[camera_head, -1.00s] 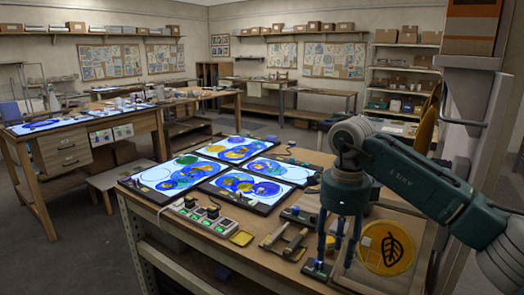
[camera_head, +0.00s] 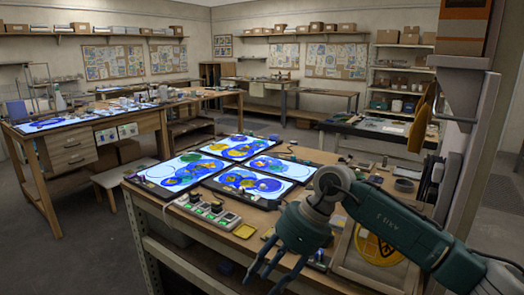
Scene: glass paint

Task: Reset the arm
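My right arm, dark green, comes in from the right edge. Its gripper (camera_head: 268,277) hangs fingers down over the front edge of the near workbench (camera_head: 180,222). The fingers are spread and nothing shows between them, so it is open. A framed panel with a yellow leaf disc (camera_head: 376,246) is behind my forearm and partly hidden by it. My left gripper is not in view.
Lit panels with blue and yellow glass designs (camera_head: 250,183) lie on the bench. A block of switches (camera_head: 208,208) and a yellow square (camera_head: 245,231) are near its front edge.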

